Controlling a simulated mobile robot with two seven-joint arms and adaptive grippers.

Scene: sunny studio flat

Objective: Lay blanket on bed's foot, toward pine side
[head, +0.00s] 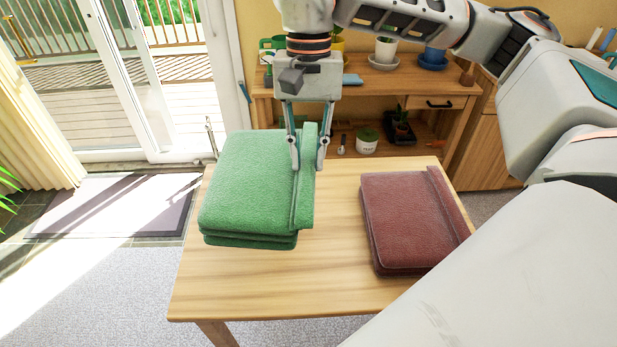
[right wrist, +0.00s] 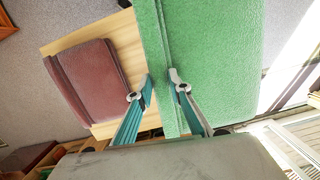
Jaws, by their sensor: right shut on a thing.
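A folded green blanket (head: 250,185) is at the left part of the wooden table (head: 325,265). My right gripper (head: 308,168) points down and is shut on the ridge along the blanket's right edge. In the right wrist view the fingertips (right wrist: 161,80) pinch this ridge of the green blanket (right wrist: 215,55). I cannot tell whether the blanket rests on the table or is slightly raised. A folded dark red blanket (head: 412,222) lies on the table's right part, apart from the gripper. My left gripper is not in view. No bed is in view.
A wooden shelf unit (head: 415,95) with potted plants stands behind the table. A sliding glass door (head: 150,85) and a doormat (head: 115,205) are at the left. The tabletop between the two blankets is bare.

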